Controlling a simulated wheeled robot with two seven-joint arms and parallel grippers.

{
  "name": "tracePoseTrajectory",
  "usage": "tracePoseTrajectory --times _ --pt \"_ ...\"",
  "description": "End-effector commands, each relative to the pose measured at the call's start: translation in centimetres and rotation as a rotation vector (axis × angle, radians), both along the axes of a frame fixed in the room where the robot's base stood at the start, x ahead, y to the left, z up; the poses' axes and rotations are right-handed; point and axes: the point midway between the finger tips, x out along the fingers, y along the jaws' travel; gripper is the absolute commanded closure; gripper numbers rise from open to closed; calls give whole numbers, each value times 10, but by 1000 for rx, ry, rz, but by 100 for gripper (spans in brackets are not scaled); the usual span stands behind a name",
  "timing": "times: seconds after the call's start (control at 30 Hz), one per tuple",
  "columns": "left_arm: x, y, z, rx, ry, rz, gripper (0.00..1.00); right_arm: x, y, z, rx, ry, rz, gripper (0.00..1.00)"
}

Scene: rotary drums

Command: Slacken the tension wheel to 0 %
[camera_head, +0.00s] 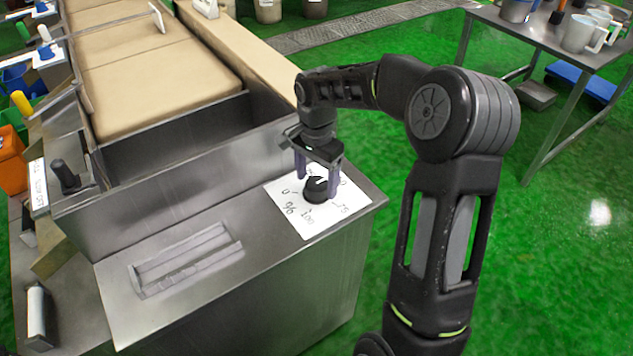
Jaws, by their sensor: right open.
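The tension wheel (317,192) is a small black knob with a white pointer mark on its top. It sits on a white dial sheet (292,218) on the right end of the steel console. The sheet bears 0, %, 100 and 75; the marks behind the knob are partly hidden by my gripper. The pointer's exact reading is too small to tell. My right gripper (317,178) points down over the wheel, open, with one finger on each side of it. Whether the fingers touch it I cannot tell. My left gripper is not in view.
A steel console (225,285) with a recessed slot carries the dial. Behind it runs a tan belt (150,75) in a steel frame. A black lever (65,175) stands at the left. A steel table (540,35) with mugs is at the back right. Green floor lies between.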

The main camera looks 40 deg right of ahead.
Motion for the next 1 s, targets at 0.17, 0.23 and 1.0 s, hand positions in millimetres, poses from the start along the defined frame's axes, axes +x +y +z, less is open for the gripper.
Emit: tracePoseTrajectory --times 0.17,0.23,1.0 --pt "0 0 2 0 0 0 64 0 0 -15 1 0 -1 25" --pt "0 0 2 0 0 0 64 0 0 -17 1 0 -1 25" --pt "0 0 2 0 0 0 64 0 0 -17 0 -1 -1 71"
